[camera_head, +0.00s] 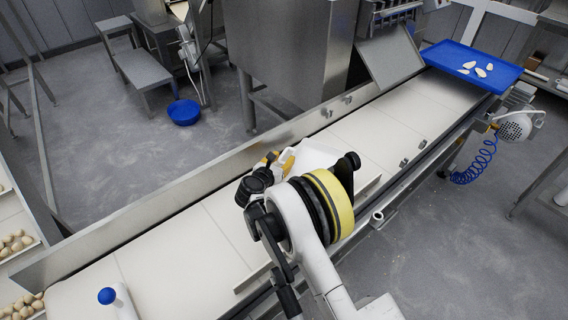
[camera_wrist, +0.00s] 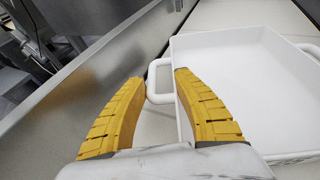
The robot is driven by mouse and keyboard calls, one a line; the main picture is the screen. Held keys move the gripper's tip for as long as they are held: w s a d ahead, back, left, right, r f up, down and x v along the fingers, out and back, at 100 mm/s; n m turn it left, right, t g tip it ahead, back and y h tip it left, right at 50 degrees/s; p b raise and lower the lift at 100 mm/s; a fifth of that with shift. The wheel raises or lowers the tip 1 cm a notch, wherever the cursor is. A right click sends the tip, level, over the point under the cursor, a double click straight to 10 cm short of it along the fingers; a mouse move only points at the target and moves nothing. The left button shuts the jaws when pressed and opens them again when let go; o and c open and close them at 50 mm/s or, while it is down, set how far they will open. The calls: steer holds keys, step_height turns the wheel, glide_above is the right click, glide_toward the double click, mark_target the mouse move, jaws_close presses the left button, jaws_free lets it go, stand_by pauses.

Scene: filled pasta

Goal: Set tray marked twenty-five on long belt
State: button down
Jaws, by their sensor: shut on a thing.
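A white, empty, shallow tray with handles (camera_wrist: 245,85) fills the right side of the wrist view. In the head view only part of the tray (camera_head: 316,155) shows behind my arm, over the long belt (camera_head: 205,240). My gripper (camera_wrist: 158,78) has its two yellow ribbed fingers on either side of the tray's near-left handle and is shut on it. In the head view my gripper (camera_head: 277,160) is at the tray's left end. The tray looks level, on or just above the belt; I cannot tell which. No number is readable on it.
A metal side wall (camera_head: 180,195) runs along the belt's far edge. A blue tray with white pieces (camera_head: 450,56) lies at the belt's far right end. A blue-knobbed white object (camera_head: 108,297) stands at lower left. Trays of pasta (camera_head: 18,243) are at the left edge.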

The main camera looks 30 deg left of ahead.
steer(key=shift+f, duration=0.4)
steer(key=shift+r, duration=0.1)
steer(key=c, duration=1)
jaws_free()
